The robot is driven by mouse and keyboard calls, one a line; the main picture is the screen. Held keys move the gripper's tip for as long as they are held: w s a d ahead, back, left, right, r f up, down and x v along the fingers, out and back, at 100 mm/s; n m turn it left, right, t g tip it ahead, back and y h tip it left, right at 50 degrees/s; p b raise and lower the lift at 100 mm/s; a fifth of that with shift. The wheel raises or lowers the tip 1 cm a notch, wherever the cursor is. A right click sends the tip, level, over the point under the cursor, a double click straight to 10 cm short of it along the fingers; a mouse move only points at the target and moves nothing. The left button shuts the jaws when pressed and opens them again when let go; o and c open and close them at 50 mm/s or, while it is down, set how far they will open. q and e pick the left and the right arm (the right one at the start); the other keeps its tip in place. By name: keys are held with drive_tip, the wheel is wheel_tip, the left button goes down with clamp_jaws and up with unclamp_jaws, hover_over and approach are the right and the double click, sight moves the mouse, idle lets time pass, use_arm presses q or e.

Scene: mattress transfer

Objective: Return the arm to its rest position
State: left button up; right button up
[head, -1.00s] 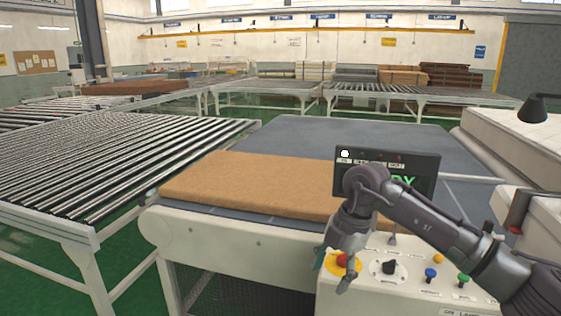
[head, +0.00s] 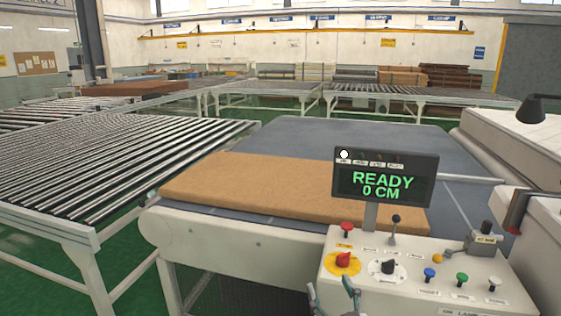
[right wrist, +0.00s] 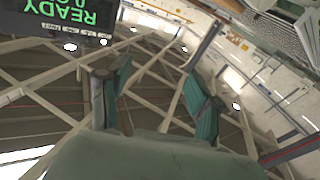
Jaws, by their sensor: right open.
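My right gripper (head: 332,288) shows only by its fingertips at the bottom edge of the head view, in front of the control panel (head: 410,283). Its fingers are apart with nothing between them. In the right wrist view the two teal-padded fingers of the same gripper (right wrist: 153,95) stand wide apart and point at the ceiling beams. The rest of the right arm is out of the head view. My left gripper is not in view.
The display (head: 385,180) reads READY 0 CM above the panel's knobs and buttons. A brown mattress slab (head: 250,185) lies on the grey conveyor belt (head: 330,135). A roller table (head: 120,160) stands at left. Green floor shows at lower left.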

drive_tip(key=s+d+f+m+g+h, duration=0.1)
drive_tip(key=s+d+f+g+h, duration=0.1)
drive_tip(key=s+d+f+g, duration=0.4)
drive_tip(key=s+d+f+m+g+h, duration=0.15)
drive_tip(key=s+f, duration=0.25)
drive_tip(key=f, duration=0.5)
drive_tip(key=s+d+f+g, duration=0.2)
drive_tip(key=s+f+g, duration=0.2)
drive_tip(key=s, duration=0.5)
drive_tip(key=s+d+f+g, duration=0.1)
drive_tip(key=s+f+g, duration=0.3)
drive_tip(key=s, duration=0.6)
wheel_tip(320, 180, down, 24)
drive_tip(key=s+d+f+n+g, duration=0.1)
drive_tip(key=s+d+f+g, duration=0.1)
drive_tip(key=s+f, duration=1.5)
drive_tip(key=shift+s+d+f, duration=0.15)
drive_tip(key=shift+d+f, duration=0.35)
drive_tip(key=shift+f, duration=0.2)
drive_tip(key=shift+h, duration=0.25)
